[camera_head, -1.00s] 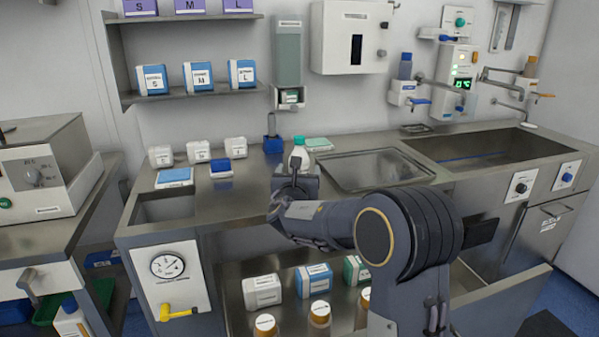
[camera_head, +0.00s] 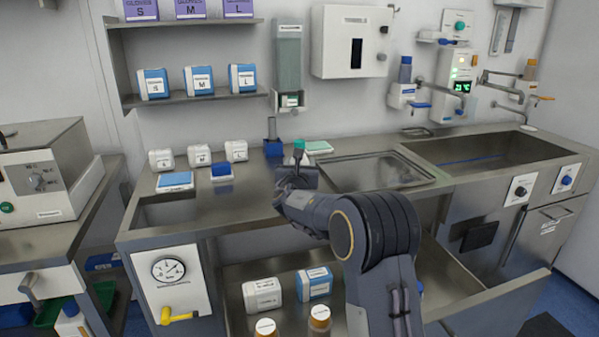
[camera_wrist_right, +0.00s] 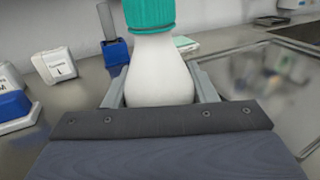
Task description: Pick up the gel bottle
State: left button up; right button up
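The gel bottle (camera_wrist_right: 160,75) is white and rounded with a ribbed teal cap. It stands upright between the two fingers of my right gripper in the right wrist view. The fingers lie close along both its sides; I cannot tell whether they press on it. In the head view its teal cap (camera_head: 299,145) shows above my right gripper (camera_head: 297,172), which hides most of the white body. The bottle is over the steel counter (camera_head: 245,205); its base is hidden. My left gripper is not in view.
A blue holder (camera_head: 273,147) stands just behind the bottle. White boxes (camera_head: 236,150) and a blue item (camera_head: 221,169) are to the left. A shallow steel tray (camera_head: 375,170) lies to the right. An open drawer (camera_head: 460,290) with boxes and brown bottles is below.

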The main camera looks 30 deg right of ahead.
jog(key=c, duration=0.7)
jog(key=shift+r, duration=0.15)
